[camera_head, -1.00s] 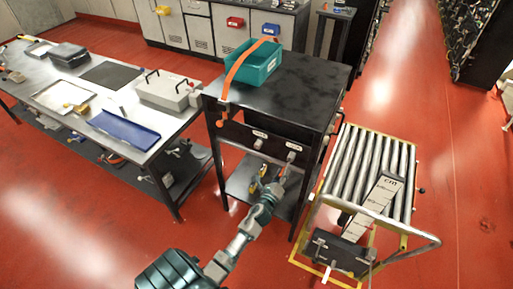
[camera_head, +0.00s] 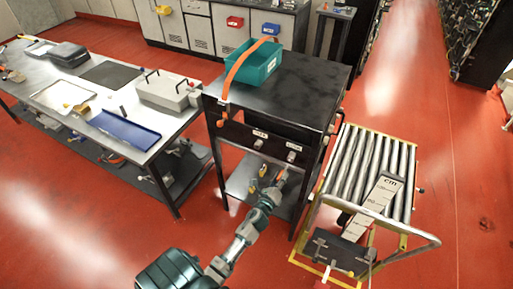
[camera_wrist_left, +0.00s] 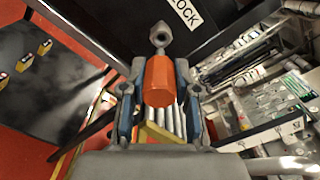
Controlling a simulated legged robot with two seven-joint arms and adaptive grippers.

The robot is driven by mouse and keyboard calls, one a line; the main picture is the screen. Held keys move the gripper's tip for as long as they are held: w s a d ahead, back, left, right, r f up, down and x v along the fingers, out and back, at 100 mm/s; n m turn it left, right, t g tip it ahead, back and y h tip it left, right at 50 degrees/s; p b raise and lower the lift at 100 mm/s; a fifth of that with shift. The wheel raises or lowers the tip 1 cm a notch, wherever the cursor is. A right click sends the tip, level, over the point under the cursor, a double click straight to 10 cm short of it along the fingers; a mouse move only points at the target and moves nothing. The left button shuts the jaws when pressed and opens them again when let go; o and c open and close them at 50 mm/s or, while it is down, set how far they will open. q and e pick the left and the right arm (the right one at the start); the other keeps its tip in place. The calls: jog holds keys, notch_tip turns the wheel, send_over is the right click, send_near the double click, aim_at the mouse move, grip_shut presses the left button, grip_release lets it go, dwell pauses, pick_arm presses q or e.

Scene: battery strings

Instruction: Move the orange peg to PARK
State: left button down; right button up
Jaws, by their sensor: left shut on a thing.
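The orange peg (camera_wrist_left: 160,82) is between the two fingers of my left gripper (camera_wrist_left: 160,108), which is shut on it. In the head view the left gripper (camera_head: 277,178) is low in front of the black cabinet (camera_head: 290,90), below its right-hand label. In the left wrist view a grey metal eye (camera_wrist_left: 160,34) shows just beyond the peg, under a label reading LOCK (camera_wrist_left: 186,10). I cannot tell whether peg and eye touch. The left-hand label (camera_head: 260,134) on the cabinet front is too small to read surely; a grey fitting (camera_head: 258,144) sits below it. My right gripper is out of view.
A teal bin (camera_head: 255,66) stands on the cabinet, with an orange strap (camera_head: 235,72) hanging over the front edge. A roller cart (camera_head: 350,170) stands close on the right. A steel workbench (camera_head: 100,110) is on the left. Yellow-and-black items (camera_wrist_left: 44,47) lie on the lower shelf.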

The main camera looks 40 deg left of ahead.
pick_arm(q)
jog(key=v, duration=0.3)
jog(key=shift+s, duration=0.1)
dwell(0.3)
